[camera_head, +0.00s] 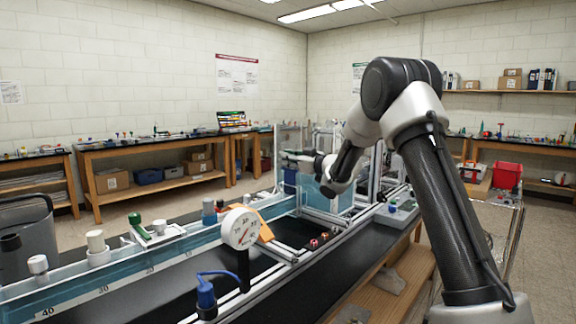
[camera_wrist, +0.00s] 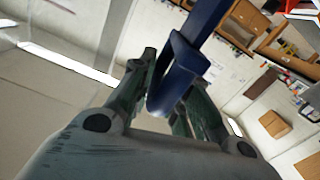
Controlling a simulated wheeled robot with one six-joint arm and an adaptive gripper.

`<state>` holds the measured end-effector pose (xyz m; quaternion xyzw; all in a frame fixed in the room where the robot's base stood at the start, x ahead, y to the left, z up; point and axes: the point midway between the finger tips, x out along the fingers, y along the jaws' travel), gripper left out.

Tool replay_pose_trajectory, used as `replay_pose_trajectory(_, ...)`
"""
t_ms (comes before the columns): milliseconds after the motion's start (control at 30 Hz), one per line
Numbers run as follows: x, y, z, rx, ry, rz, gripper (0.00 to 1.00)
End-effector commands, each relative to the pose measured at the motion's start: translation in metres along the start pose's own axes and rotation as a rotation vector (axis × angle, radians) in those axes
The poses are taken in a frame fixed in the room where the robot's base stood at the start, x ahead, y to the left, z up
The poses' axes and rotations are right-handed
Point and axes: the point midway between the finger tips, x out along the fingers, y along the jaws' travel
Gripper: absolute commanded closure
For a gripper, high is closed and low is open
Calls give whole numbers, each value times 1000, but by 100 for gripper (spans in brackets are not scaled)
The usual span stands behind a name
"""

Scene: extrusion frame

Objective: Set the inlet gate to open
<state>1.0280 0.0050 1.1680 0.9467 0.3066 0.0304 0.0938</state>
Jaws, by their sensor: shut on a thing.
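In the wrist view, my gripper (camera_wrist: 168,85) is shut on a dark blue handle (camera_wrist: 183,62), which has a loop-like end between the fingers. A blue bar runs up from it out of the picture. In the head view, my gripper (camera_head: 304,163) is at the far end of the long clear water channel (camera_head: 170,262), beside a blue panel (camera_head: 290,180) that looks like the inlet gate. The gate's lower part and its exact height are hard to make out behind the frame.
A round white dial gauge (camera_head: 240,228) and a blue pump-like part (camera_head: 205,294) stand along the channel. A grey bin (camera_head: 27,240) is at the left. A control box (camera_head: 397,213) sits right of the rails. Wooden benches (camera_head: 150,180) line the back wall.

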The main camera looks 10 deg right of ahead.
Motion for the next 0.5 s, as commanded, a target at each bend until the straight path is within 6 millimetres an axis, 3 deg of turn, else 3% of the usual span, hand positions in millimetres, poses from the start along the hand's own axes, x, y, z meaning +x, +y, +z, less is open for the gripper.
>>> replay_pose_trajectory(67,-2,5,0,-1,1,10,100)
replay_pose_trajectory(100,-2,5,0,-1,1,11,81)
replay_pose_trajectory(200,-2,5,0,-1,0,10,65)
replay_pose_trajectory(500,-2,3,1,0,0,5,65)
